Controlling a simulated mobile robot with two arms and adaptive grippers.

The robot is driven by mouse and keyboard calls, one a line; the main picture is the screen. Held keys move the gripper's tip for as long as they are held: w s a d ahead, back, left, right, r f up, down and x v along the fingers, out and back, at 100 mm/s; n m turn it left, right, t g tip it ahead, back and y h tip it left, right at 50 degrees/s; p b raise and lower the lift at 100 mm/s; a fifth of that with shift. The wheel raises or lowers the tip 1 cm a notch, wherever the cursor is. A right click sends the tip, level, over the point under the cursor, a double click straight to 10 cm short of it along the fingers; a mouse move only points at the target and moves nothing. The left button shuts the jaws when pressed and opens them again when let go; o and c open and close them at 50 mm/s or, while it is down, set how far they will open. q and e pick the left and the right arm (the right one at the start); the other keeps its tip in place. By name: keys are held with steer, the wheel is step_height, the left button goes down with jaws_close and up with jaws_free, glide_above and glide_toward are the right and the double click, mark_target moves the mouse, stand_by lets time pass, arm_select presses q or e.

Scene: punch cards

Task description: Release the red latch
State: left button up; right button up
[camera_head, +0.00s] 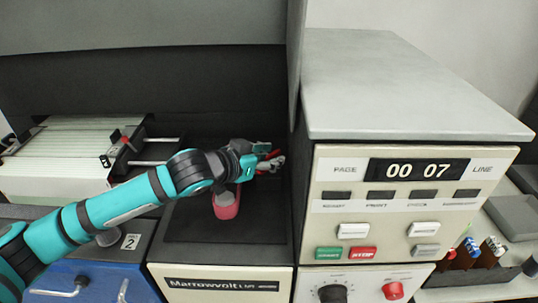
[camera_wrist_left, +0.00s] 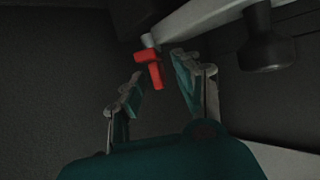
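The red latch (camera_wrist_left: 151,66) shows in the left wrist view as a small red T-shaped piece just ahead of and between my fingertips. A bit of red latch (camera_head: 271,155) also shows at the gripper in the head view, partly hidden by the fingers. My left gripper (camera_wrist_left: 158,76) has its two fingers apart, with the latch near the tips; I cannot tell whether either finger touches it. In the head view my left gripper (camera_head: 274,163) is above the dark recess, close to the grey cabinet side. My right gripper is not in view.
A panel cabinet (camera_head: 420,80) with a "00 07" display stands close on the right. A pink-red rounded object (camera_head: 227,203) sits below my wrist. A card tray (camera_head: 60,160) with a red-topped part (camera_head: 122,138) lies left.

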arm_select(q)
steer(key=shift+c, duration=0.4)
jaws_close()
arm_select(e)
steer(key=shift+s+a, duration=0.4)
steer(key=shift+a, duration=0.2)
